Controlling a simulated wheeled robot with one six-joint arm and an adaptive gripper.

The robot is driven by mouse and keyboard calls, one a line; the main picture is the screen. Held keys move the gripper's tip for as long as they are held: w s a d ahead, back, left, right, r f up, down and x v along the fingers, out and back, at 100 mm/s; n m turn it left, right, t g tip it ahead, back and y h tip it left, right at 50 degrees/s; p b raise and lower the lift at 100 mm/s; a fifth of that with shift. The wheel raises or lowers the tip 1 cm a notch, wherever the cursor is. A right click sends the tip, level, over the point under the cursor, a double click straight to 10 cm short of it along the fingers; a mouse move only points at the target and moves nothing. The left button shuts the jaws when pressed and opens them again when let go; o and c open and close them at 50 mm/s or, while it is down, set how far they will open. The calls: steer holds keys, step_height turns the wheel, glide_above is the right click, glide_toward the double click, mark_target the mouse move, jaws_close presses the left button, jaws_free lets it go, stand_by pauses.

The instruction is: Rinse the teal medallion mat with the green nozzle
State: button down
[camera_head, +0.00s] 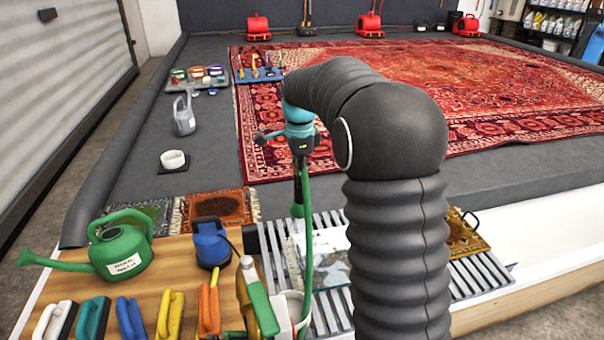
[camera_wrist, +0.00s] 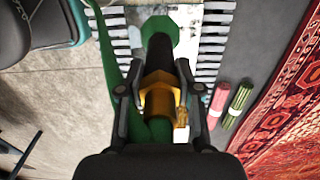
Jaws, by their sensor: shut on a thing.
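My gripper (camera_head: 302,150) hangs above the slatted rack and is shut on the green nozzle (camera_head: 297,210). In the wrist view, the gripper's fingers (camera_wrist: 158,95) close around the nozzle's brass-coloured body, and its green head (camera_wrist: 161,30) points away over the rack. The green hose (camera_head: 308,255) trails down from the gripper. A pale mat with whitish and grey-teal patches (camera_head: 328,258) lies on the rack beneath the nozzle, partly hidden by my arm and the hose. It looks like the teal medallion mat under suds, but its pattern is unclear. No water spray is visible.
A brown mat (camera_head: 218,208) lies behind the bench; a large red rug (camera_head: 480,90) lies beyond.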

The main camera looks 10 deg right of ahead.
steer(key=w, duration=0.5)
steer(key=d, duration=2.7)
steer(key=shift+s, duration=0.15)
stand_by(2.1)
